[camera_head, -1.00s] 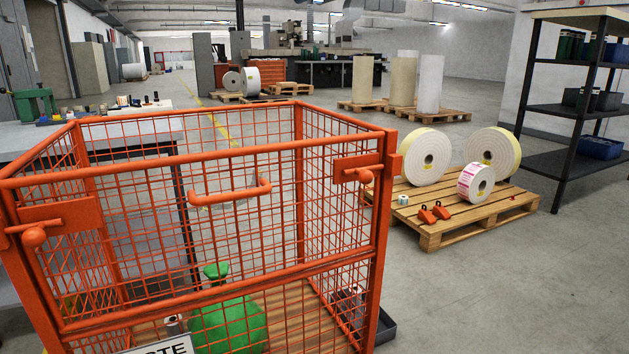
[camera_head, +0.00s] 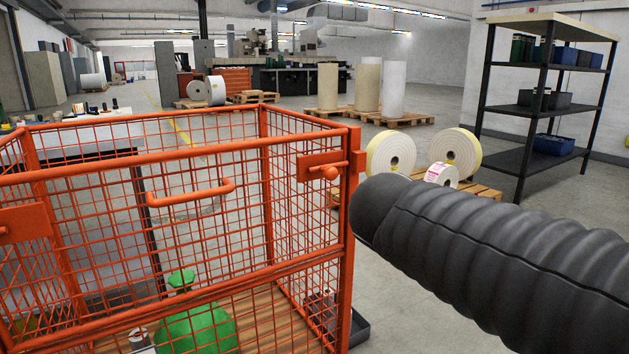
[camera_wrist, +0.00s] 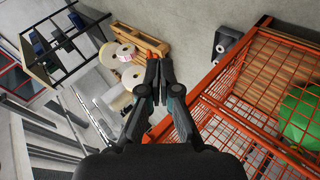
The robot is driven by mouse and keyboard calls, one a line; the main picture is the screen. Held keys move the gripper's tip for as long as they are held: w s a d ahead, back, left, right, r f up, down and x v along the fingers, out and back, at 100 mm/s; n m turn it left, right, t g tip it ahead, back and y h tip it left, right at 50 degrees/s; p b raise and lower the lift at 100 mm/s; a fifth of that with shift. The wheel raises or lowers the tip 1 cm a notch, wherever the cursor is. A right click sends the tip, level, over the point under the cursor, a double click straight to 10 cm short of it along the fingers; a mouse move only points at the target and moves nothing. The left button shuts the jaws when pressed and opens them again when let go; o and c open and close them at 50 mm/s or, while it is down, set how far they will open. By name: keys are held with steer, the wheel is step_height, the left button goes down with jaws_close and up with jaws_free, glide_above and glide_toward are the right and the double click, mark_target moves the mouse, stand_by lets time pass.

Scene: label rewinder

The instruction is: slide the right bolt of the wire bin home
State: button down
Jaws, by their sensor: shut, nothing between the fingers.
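The orange wire bin (camera_head: 200,250) stands at the left and centre of the head view, with its mesh front facing me. Its right bolt (camera_head: 330,172) is a short orange bar with a round knob, on a plate (camera_head: 312,160) at the top right of the front, beside the corner post. How far the bar reaches into the post is too small to tell. In the wrist view the bin (camera_wrist: 232,75) is at the right. My gripper (camera_wrist: 160,66) is shut and empty, apart from the bin, to the left of its rim in that view. The head view does not show its fingers.
My dark ribbed arm covers the lower right of the head view. Behind it, a pallet (camera_head: 488,191) carries label rolls (camera_head: 391,153). A black shelf (camera_head: 530,106) stands at the right. A green object (camera_head: 197,330) lies inside the bin.

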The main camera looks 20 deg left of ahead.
steer(key=a+r+n+t+y, duration=0.1)
steer(key=a+r+n+t, duration=0.2)
steer(key=a, duration=1.1)
steer(key=a+r+n+t+y+b, duration=0.1)
steer(key=a+r+t, duration=0.3)
steer(key=a, duration=1)
step_height(320, 180, up, 2)
steer(key=shift+r+n, duration=0.2)
steer(key=shift+n, duration=0.7)
glide_toward(323, 171)
steer(key=w+a, duration=0.2)
steer(key=w, duration=0.1)
steer(key=shift+w+d+f, duration=0.15)
steer(key=shift+w+d, duration=0.4)
steer(key=shift+d, duration=0.15)
steer(key=shift+w+d+f, duration=0.2)
steer(key=shift+w+d, duration=0.3)
steer(key=shift+d, duration=0.2)
steer(key=shift+w, duration=0.1)
